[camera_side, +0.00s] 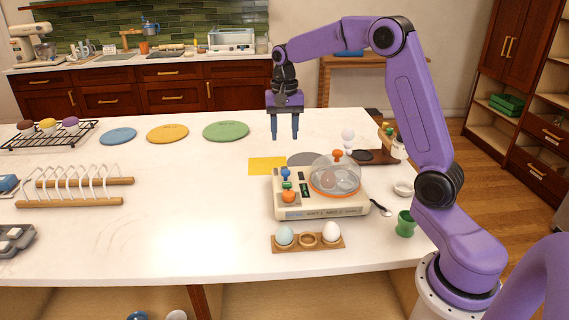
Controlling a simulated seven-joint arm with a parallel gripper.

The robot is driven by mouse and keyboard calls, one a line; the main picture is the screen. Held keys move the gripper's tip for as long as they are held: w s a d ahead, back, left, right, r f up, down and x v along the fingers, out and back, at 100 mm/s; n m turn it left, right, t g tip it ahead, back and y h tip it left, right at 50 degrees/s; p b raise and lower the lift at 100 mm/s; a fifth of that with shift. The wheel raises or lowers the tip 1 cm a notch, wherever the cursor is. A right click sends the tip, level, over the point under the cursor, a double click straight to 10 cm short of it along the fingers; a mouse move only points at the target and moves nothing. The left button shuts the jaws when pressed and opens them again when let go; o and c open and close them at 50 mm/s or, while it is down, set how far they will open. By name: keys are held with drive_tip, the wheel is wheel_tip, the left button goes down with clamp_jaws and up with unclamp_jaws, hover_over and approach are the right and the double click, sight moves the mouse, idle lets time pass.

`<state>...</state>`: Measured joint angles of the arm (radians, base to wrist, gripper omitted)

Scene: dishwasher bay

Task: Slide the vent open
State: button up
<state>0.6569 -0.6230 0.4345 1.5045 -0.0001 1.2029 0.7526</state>
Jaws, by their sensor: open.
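A cream egg cooker (322,208) stands on the white counter. Its clear dome lid (338,172) has an orange knob (337,154) on top and covers pale round shapes on an orange-rimmed base. The cooker's left part carries a blue knob (286,174), a small green part (287,185), an orange knob (289,196) and a dark panel with small marks. I cannot tell which part is the vent or how it is set. My gripper (285,136) points down, open and empty, above the counter behind and left of the cooker, apart from it.
An egg holder (308,242) with two eggs stands in front of the cooker. A green cup (405,224), a spoon (380,207) and a white bowl (403,187) are at right. A yellow sheet (266,166) lies behind. The counter's left middle is clear before a rack (75,202).

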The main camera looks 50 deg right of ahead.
sight(284, 167)
wheel_tip(284, 167, down, 10)
drive_tip(key=shift+f, duration=0.25)
idle(0.3)
clamp_jaws()
